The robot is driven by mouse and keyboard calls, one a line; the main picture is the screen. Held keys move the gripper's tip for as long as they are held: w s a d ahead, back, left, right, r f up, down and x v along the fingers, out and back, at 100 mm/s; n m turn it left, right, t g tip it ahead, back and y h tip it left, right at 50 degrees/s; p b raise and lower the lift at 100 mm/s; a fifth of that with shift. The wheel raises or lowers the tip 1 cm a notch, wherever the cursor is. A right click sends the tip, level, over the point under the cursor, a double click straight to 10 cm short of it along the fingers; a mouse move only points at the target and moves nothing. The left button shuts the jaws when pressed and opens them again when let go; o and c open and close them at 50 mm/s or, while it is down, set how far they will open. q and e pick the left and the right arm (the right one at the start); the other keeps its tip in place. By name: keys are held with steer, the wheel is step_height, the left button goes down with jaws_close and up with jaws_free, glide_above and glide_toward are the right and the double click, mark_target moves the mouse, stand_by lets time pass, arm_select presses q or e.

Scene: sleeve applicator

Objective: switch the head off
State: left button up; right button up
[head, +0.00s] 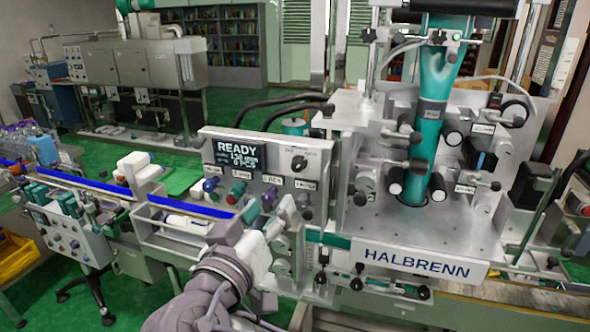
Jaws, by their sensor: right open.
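The sleeve applicator head (420,130) stands at the right, with a teal sleeve tube running down into its steel frame and a HALBRENN plate (416,262) below. Left of it is a grey control panel (255,155). Its display (236,153) reads READY, with smaller lines under it. A dark rotary knob (299,163) sits right of the display. My right gripper (280,217) is open in front of the panel's lower right part. It partly hides the lower controls; contact cannot be told.
A conveyor with blue rails (190,206) runs left of the panel, with a white block (140,172) above it. Small handles and rods stick out around the head. A yellow bin (15,255) is at the far left. Green floor is open behind the conveyor.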

mark_target(297, 169)
steer(key=p+x, duration=0.5)
steer(key=x, duration=0.6)
steer(key=shift+w+d+r, duration=0.1)
steer(key=shift+w, duration=0.1)
steer(key=shift+w+d, duration=0.15)
steer(key=shift+w, duration=0.4)
jaws_close()
